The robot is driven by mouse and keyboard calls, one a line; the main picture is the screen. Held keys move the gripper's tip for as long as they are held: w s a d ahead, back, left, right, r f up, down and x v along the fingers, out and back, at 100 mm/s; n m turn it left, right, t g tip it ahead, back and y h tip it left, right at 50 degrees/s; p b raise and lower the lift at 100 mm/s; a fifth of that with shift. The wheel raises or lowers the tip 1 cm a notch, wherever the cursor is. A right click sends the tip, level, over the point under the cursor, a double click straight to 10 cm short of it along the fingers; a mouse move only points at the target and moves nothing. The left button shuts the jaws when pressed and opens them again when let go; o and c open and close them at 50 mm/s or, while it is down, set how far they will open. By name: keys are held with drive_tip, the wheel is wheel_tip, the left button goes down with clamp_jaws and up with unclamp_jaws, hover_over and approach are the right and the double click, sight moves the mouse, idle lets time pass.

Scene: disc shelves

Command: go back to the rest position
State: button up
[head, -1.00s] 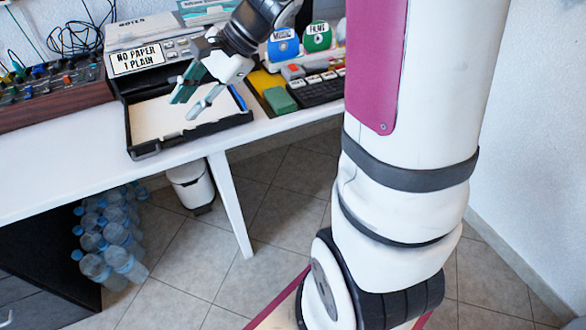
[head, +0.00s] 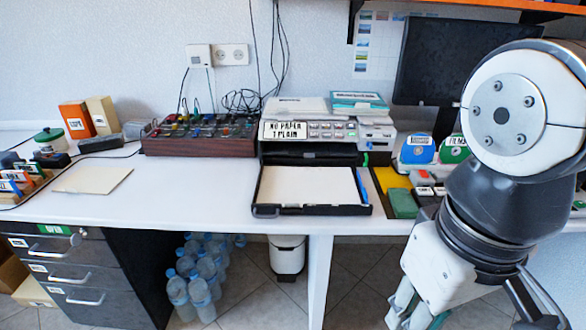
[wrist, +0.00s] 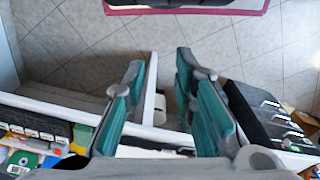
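My gripper (head: 415,310) hangs low at the bottom right of the head view, in front of the table's front edge, partly cut off by the frame. In the wrist view my gripper (wrist: 160,80) has its two teal-padded fingers well apart. Nothing is between them but floor and a bit of table edge behind. My arm's upper links fill the right side of the head view and hide part of the table there.
The printer (head: 310,135) has its paper tray (head: 265,210) pulled out with white paper in it. A black monitor (head: 440,70) stands at the back right. A drawer unit (head: 80,270), water bottles (head: 190,290) and a white bin (head: 287,255) are below the table.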

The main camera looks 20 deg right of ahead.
idle(0.6)
wheel_tip(320, 180, up, 21)
drive_tip(key=t+p, duration=0.3)
drive_tip(key=p, duration=1.6)
drive_tip(key=shift+a+r+p, duration=0.15)
drive_tip(key=shift+a+p, duration=0.05)
drive_tip(key=shift+p, duration=0.1)
